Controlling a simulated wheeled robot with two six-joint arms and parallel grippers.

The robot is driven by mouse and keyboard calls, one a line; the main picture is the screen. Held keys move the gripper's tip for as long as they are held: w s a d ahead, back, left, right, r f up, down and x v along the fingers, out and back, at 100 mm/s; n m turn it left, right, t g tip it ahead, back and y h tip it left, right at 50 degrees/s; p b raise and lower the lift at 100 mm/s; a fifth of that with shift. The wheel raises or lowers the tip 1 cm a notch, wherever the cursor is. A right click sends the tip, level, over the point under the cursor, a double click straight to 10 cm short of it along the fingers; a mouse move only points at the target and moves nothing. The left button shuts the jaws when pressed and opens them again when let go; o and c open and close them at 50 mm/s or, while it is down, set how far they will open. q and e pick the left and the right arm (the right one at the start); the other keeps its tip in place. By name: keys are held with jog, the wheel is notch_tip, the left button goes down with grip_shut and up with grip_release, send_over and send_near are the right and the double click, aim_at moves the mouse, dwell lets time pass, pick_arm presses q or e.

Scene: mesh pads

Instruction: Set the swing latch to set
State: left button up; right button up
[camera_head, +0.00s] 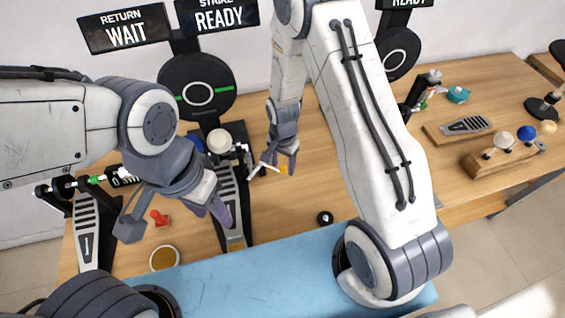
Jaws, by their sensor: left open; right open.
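I cannot tell for certain which part is the swing latch. A thin white bar (258,168) beside the black post, with a small orange piece (283,170) close by, may belong to it; no "set" mark is readable there. My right gripper (280,158) points down at this spot, open, its fingers close to the orange piece; contact cannot be told. My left gripper (174,214) is open and empty, its fingers spread above the table, one near the middle pedal (232,205) and the other left of a red knob. My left arm hides part of the mechanism behind it.
Signs read "RETURN WAIT" (125,28) and "STRIKE READY" (216,14). A black disc (197,85) with a white ring stands below. A red knob (159,217), a left pedal (86,232) and a small black knob (324,218) are nearby. A wooden block (502,155) with knobs sits right.

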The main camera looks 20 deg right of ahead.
jog(key=shift+f, duration=0.25)
grip_shut()
dwell(1.4)
